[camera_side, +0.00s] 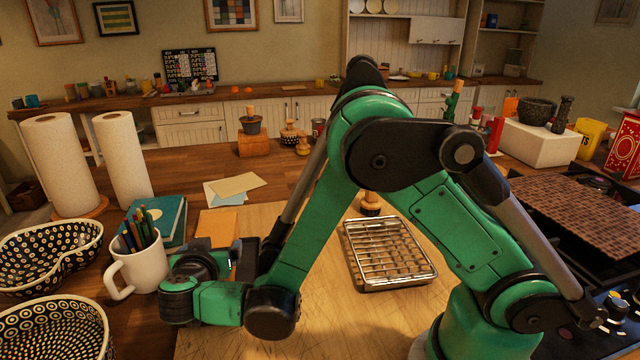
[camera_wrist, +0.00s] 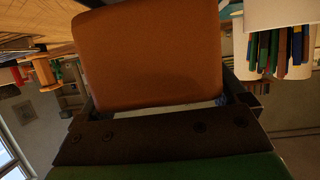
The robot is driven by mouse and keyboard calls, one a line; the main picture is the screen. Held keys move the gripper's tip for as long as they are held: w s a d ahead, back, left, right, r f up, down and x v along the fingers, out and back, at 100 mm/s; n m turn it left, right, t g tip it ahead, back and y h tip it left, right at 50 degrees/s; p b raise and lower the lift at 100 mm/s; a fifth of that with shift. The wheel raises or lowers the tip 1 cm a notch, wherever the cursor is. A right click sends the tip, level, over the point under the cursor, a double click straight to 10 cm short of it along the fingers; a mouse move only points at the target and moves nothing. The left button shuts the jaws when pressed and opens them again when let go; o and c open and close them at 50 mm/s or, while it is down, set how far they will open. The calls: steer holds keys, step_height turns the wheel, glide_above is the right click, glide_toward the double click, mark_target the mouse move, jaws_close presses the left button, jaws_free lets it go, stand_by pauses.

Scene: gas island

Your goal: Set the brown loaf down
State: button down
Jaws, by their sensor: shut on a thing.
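The brown loaf (camera_side: 217,226) is a plain orange-brown block in the side view, beside the blue book and near the left edge of the wooden board (camera_side: 330,325). It fills the upper middle of the wrist view (camera_wrist: 150,55). My gripper (camera_side: 222,250) is shut on the loaf; its dark jaws show at the loaf's lower end in the wrist view (camera_wrist: 158,104). My arm hides part of the gripper and the loaf's underside, so I cannot tell whether the loaf touches anything below.
A white mug of pencils (camera_side: 138,267) stands close left of my gripper, with a blue book (camera_side: 170,215) behind it. Patterned bowls (camera_side: 45,255) are farther left. A wire rack on a tray (camera_side: 388,255) lies right. The board between is mostly clear.

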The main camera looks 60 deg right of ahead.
steer(key=s+d+r+n+t+y, duration=0.1)
steer(key=d+r+n+t+y, duration=0.15)
steer(key=r, duration=0.75)
steer(key=d+r+n+t+y, duration=0.2)
steer(key=r+n+y, duration=0.2)
steer(key=r, duration=0.6)
steer(key=s+f+n+y, duration=0.3)
steer(key=s+f, duration=0.1)
steer(key=f, duration=0.5)
steer(key=shift+s+y, duration=0.2)
steer(key=shift+y, duration=0.15)
steer(key=shift+a+f, duration=0.1)
steer(key=shift+a, duration=0.05)
